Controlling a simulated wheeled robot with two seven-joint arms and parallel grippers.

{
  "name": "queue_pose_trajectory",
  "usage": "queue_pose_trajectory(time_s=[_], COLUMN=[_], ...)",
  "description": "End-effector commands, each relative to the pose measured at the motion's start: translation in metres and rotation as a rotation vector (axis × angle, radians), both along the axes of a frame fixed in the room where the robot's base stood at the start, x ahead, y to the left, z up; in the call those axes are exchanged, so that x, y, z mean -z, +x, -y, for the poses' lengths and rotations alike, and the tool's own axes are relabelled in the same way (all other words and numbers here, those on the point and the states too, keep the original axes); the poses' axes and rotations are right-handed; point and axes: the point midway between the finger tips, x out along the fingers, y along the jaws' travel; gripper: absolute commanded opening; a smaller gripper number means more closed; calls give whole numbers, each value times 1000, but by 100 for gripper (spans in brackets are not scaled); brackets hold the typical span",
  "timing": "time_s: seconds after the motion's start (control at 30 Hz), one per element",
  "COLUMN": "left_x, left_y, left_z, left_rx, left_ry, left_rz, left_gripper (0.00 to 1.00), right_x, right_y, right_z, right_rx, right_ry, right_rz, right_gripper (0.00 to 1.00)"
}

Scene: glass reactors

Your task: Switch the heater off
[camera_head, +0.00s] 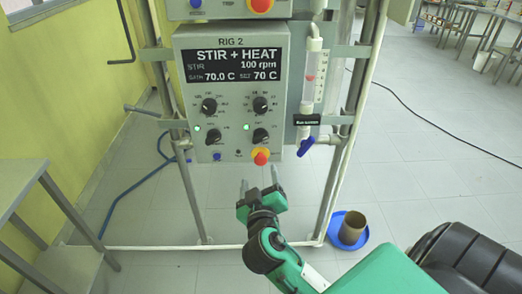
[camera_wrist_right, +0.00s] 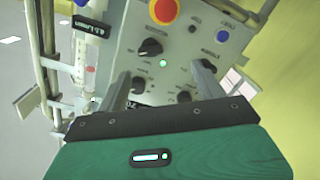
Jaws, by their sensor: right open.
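The grey control panel of RIG 2 (camera_head: 231,130) has a display (camera_head: 232,65) reading STIR + HEAT, 100 rpm, 70.0 C and a 70 C setting. Below are an upper left knob (camera_head: 209,105), upper right knob (camera_head: 260,105), lower left knob (camera_head: 214,137) and lower right knob (camera_head: 260,136). Green lamps glow beside both lower knobs. Knob labels are too small to read. My right gripper (camera_head: 259,178) is open and empty, below the red button. In the right wrist view the lower right knob (camera_wrist_right: 150,48) shows inverted, beyond the fingers (camera_wrist_right: 162,78). My left gripper is out of view.
A red button on a yellow ring (camera_head: 261,157) and a blue button (camera_head: 217,156) sit at the panel's bottom edge. A flow tube with a blue valve (camera_head: 307,146) stands right of it. Frame posts flank the panel. A blue basin (camera_head: 346,231) is on the floor.

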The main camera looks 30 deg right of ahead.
Motion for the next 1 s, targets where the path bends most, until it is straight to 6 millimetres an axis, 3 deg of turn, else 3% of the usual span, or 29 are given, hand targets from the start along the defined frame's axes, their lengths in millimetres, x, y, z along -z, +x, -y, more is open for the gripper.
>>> queue_pose_trajectory(time_s=[0.1,0.23,0.7,1.0], left_x=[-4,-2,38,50], left_y=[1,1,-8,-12], left_z=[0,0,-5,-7], left_rx=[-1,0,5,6], left_ry=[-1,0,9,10], left_rz=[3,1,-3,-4], left_gripper=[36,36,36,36], right_x=[-16,-21,-21,-19], right_y=[-7,0,80,106], right_z=[5,11,60,76], right_rx=[20,25,25,24], right_ry=[5,3,2,6], right_rz=[45,54,51,48], right_gripper=[69,69,69,69])
